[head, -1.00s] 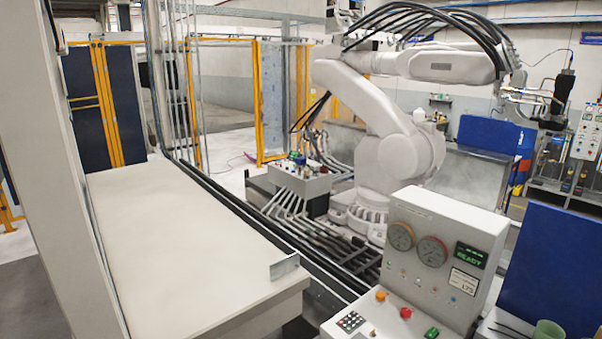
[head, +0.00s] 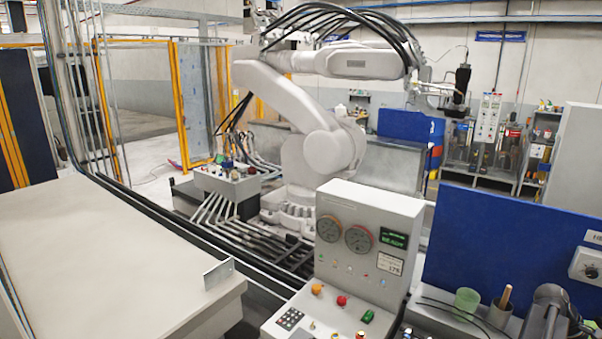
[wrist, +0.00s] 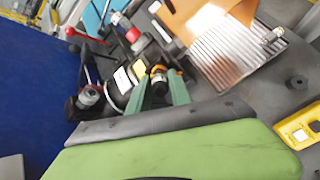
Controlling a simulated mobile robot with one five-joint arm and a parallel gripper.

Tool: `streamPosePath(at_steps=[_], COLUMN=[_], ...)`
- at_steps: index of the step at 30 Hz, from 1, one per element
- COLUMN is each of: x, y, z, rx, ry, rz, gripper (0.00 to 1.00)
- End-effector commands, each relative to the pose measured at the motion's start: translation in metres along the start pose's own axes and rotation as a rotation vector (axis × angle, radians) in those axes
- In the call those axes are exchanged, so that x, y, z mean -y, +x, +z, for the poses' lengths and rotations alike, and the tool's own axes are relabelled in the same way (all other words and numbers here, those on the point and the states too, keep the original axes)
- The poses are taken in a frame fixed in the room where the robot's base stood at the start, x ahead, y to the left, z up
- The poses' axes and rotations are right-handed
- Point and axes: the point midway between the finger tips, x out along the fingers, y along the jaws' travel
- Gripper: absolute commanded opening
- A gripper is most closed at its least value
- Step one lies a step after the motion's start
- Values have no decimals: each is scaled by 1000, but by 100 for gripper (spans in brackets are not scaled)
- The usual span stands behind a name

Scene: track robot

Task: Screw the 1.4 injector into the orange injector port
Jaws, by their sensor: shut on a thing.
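In the wrist view my gripper (wrist: 161,84) has two green fingers shut on a small dark and brass part (wrist: 158,76). It looks like an injector, but no 1.4 marking can be read. The fingers and the part's far end are over a cluttered grey bench. I cannot pick out the orange injector port with certainty in either view. My gripper cannot be made out in the head view.
In the wrist view a finned metal block (wrist: 236,58) and an orange-brown plate (wrist: 187,18) lie beyond the fingers. A yellow device (wrist: 299,130) is at right.

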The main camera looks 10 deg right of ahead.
Motion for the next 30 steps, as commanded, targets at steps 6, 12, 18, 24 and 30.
streamPosePath(at_steps=[6, 12, 18, 24, 30], x=[0, 0, 0, 0, 0], y=[0, 1, 1, 1, 1], z=[0, 0, 0, 0, 0], rx=[0, 0, 0, 0, 0], ry=[263, 672, 1001, 1052, 1050], rz=[0, 0, 0, 0, 0], gripper=[0, 0, 0, 0, 0])
